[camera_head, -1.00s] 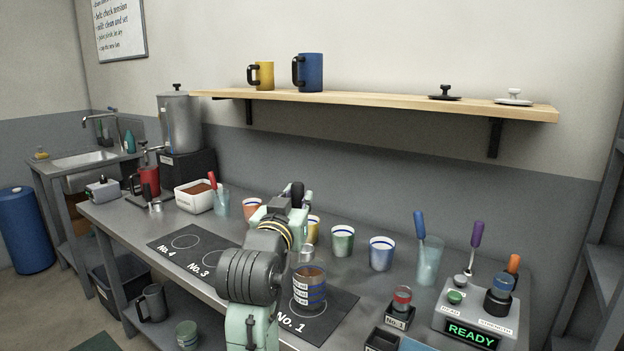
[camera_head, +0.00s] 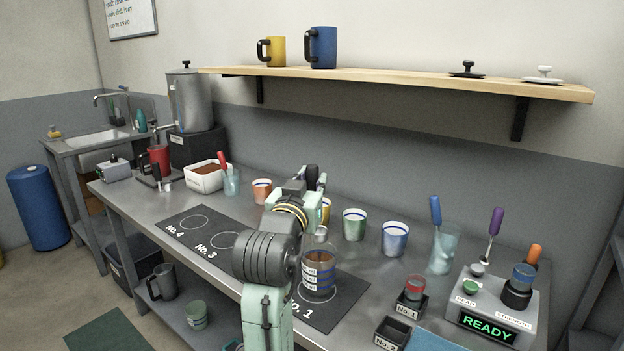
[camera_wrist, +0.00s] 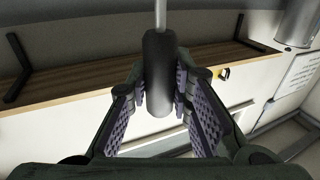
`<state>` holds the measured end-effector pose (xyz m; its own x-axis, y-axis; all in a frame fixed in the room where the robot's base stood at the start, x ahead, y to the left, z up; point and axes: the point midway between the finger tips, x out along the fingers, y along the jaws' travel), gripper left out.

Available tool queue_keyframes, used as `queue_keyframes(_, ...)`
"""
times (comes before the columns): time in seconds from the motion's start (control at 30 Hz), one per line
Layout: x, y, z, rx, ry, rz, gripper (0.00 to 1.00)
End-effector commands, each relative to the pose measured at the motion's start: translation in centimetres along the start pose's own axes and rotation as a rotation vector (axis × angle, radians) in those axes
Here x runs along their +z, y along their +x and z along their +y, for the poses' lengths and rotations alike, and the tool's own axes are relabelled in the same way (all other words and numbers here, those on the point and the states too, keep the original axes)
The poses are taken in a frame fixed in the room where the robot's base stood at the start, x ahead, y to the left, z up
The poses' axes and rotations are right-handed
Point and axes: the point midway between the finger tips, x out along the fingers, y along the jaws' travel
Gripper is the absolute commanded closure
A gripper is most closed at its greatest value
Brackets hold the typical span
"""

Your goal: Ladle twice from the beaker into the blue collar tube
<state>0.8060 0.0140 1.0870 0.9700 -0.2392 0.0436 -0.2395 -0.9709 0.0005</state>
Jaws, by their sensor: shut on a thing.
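My gripper (camera_head: 308,184) is shut on the black handle (camera_wrist: 158,75) of a ladle, whose metal rod (camera_wrist: 160,15) shows in the wrist view. In the head view my arm hides most of the ladle. What looks like its small metal bowl (camera_head: 320,232) is at the mouth of the beaker; I cannot tell whether it is inside or what it holds. The beaker (camera_head: 319,278) is clear with blue bands and brown liquid, standing upright on the No. 1 pad. The blue collar tube (camera_head: 523,272) stands upright in a black holder on the meter at right.
The meter (camera_head: 484,308) reads READY. A red-collared tube (camera_head: 414,286) stands in the No. 1 block before it. A glass (camera_head: 443,252) with a blue-handled tool, a blue-rimmed cup (camera_head: 395,238) and a green cup (camera_head: 354,224) stand along the back. A shelf (camera_head: 420,80) hangs above.

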Motion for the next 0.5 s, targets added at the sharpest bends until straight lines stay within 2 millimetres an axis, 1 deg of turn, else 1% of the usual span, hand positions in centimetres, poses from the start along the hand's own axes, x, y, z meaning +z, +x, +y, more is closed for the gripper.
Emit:
queue_keyframes(0.03,0.9,-0.1,0.0,0.0,0.0,0.0,1.0)
queue_keyframes(0.5,5.1,-0.2,0.0,0.0,0.0,0.001,1.0)
